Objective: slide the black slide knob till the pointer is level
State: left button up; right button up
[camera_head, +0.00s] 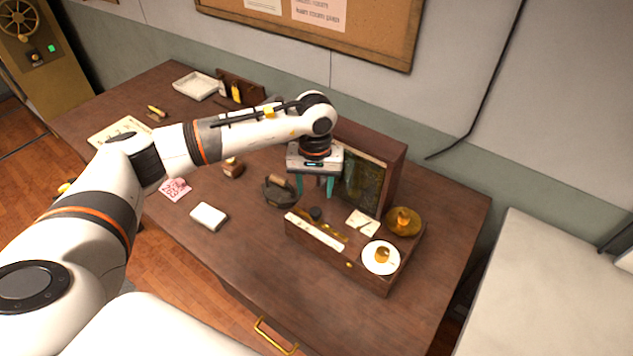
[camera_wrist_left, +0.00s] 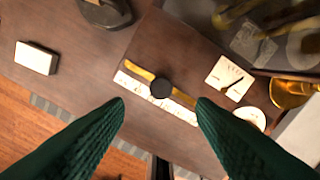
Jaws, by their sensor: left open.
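The black slide knob (camera_head: 315,213) sits on a brass rail along the wooden scale box (camera_head: 345,268), beside a white marked strip (camera_head: 314,232). In the left wrist view the round knob (camera_wrist_left: 161,88) lies ahead of and between the fingertips. My left gripper (camera_head: 315,188) points down, open and empty, above and behind the knob; the wrist view shows its green fingers (camera_wrist_left: 160,112) spread apart. A white card (camera_head: 362,223) stands right of the knob; in the wrist view it carries a dark pointer (camera_wrist_left: 234,86) that looks slanted. I cannot tell whether it is level.
A white dish with a brass weight (camera_head: 381,257) and a brass pan (camera_head: 404,221) are at the box's right. An upright case (camera_head: 371,185) stands behind. A dark iron (camera_head: 280,191) and white block (camera_head: 209,216) lie left. The front of the table is clear.

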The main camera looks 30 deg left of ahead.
pick_arm(q)
jog(key=b, duration=0.2)
send_over(315, 211)
notch_tip(315, 211, down, 4)
jog(key=shift+f, duration=0.2)
jog(key=shift+f+b, duration=0.7)
jog(key=shift+f, duration=1.55)
jog(key=shift+w, duration=0.1)
jog(key=shift+b, duration=0.45)
jog(key=c, duration=0.7)
